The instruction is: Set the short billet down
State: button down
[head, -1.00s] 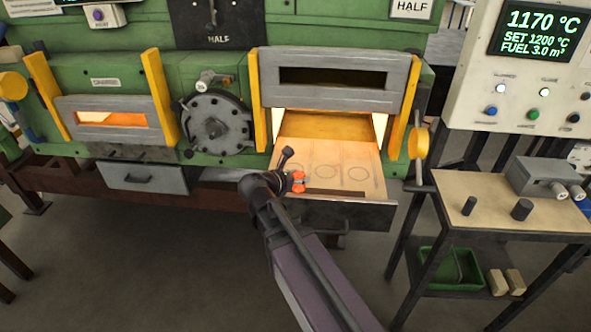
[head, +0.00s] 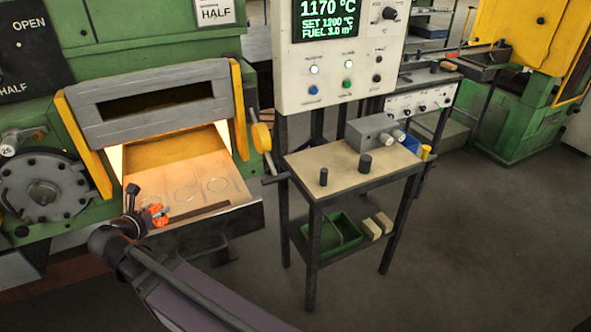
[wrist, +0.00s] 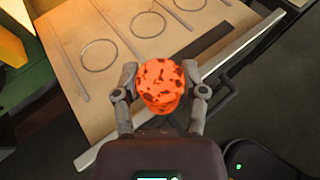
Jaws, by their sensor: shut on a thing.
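My gripper (wrist: 160,90) is shut on a short billet (wrist: 158,80), a round orange glowing piece with dark scale patches. The wrist view shows one finger on each side of it. In the head view my gripper (head: 150,216) and the orange billet (head: 159,211) are at the front left of the furnace's pale hearth plate (head: 165,176). In the wrist view the billet overlaps the plate's front edge. Its height above the plate is hard to tell. Ring marks show on the plate beyond it, with nothing standing in them.
The furnace door (head: 150,103) is raised over a glowing opening. Open floor lies to the right.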

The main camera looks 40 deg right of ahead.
aim_at(157, 208)
notch_tip(157, 208, up, 17)
jog(key=p, duration=1.6)
jog(key=shift+r+p, duration=0.2)
jog(key=shift+p, duration=0.2)
jog(key=shift+d, duration=0.1)
